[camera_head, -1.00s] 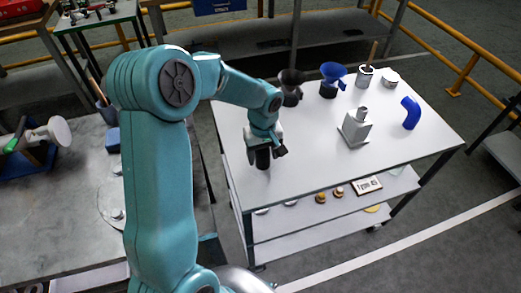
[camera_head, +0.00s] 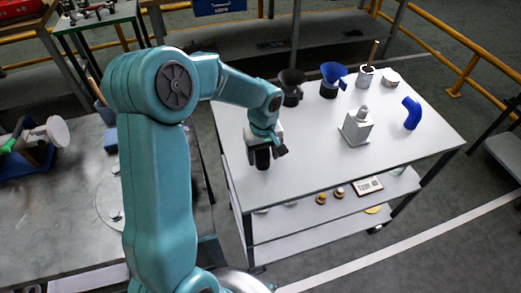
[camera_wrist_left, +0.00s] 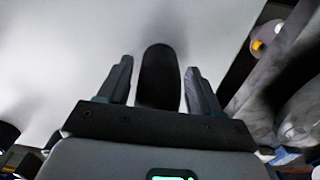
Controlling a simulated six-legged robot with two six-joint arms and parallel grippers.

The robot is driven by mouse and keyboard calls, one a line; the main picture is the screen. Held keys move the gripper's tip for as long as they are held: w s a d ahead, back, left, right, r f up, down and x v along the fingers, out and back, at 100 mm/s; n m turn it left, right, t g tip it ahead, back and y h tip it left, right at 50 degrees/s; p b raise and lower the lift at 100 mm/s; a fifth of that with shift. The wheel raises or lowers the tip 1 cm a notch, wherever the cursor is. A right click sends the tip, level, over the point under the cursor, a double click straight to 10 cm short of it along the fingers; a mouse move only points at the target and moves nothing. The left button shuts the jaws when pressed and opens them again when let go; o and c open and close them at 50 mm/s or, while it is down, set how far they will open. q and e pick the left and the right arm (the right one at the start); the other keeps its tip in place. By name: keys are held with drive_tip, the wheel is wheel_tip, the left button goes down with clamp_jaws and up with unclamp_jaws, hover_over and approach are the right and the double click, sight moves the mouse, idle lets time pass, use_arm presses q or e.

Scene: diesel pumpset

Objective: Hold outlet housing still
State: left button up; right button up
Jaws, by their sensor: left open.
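My left gripper (camera_head: 265,155) points down over the near left part of the white table. In the left wrist view, its two fingers (camera_wrist_left: 159,66) are apart. A dark, round-ended piece (camera_wrist_left: 161,84) lies between them, with a gap showing at the right finger. I cannot tell if this piece is the outlet housing. A grey metal housing with a short neck on top (camera_head: 357,126) stands on the table, to the right of the gripper and apart from it. My right gripper is not in view.
Along the table's back stand a black funnel-like part (camera_head: 291,86), a blue funnel (camera_head: 333,76), a metal cup with a handle (camera_head: 365,76) and a white round part (camera_head: 390,78). A blue elbow pipe (camera_head: 411,113) lies at the right.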

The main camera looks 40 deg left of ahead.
use_arm(q)
drive_tip(key=c, duration=1.1)
drive_tip(key=shift+r+p, duration=1.1)
drive_tip(key=shift+r, duration=0.7)
